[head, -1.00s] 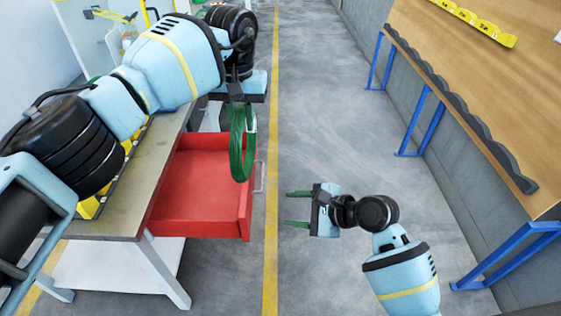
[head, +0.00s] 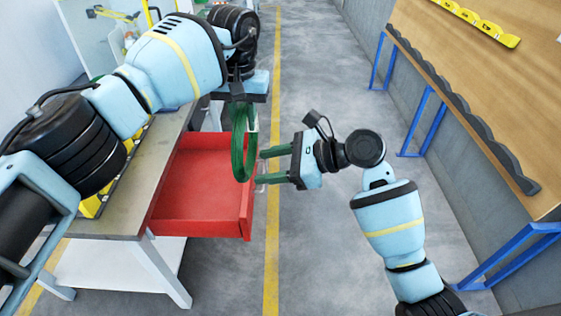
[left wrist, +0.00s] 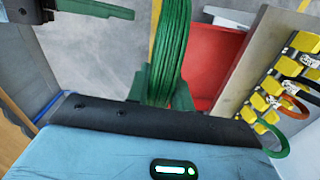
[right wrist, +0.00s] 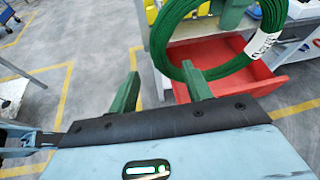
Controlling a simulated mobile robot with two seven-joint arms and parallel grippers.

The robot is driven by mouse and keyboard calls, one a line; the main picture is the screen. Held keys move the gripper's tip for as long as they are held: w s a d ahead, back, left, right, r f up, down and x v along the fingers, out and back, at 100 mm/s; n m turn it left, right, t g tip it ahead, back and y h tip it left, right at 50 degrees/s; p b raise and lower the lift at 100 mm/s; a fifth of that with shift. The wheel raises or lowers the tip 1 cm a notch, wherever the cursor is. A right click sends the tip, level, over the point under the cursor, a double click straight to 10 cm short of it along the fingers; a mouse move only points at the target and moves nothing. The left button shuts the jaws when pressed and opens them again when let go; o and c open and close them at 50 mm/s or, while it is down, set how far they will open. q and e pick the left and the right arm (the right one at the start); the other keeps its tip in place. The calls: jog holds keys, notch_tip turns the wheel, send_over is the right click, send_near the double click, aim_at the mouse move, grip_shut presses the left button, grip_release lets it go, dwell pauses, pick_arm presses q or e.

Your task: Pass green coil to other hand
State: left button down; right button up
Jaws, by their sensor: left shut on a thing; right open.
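The green coil (head: 239,160) is a ring of thin strands hanging below my left gripper (head: 240,104). In the left wrist view the coil (left wrist: 172,50) runs between the green fingers, which are shut on it. My right gripper (head: 263,167) is open, its two green fingers pointing left at the lower half of the coil, very close to its right side. In the right wrist view the coil (right wrist: 162,42) lies ahead, its lower rim by the tip of the right-hand finger. I cannot tell whether they touch. A white tag (right wrist: 262,45) is on the coil.
An open red drawer (head: 200,195) sticks out of the workbench (head: 150,165) behind the coil. A row of coloured coils on yellow holders (left wrist: 262,102) lines the bench. A wooden table (head: 480,80) stands at right. The floor between is clear.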

aim_at(242, 174)
pick_arm(q)
jog(key=shift+r, duration=0.1)
pick_arm(e)
jog(key=x, duration=0.9)
jog(key=shift+a, duration=0.2)
jog(key=shift+f, duration=0.1)
grip_shut()
pick_arm(q)
jog(key=c, duration=1.1)
grip_release()
jog(key=shift+c, duration=0.2)
notch_tip(242, 174, up, 12)
jog(key=shift+f, duration=0.1)
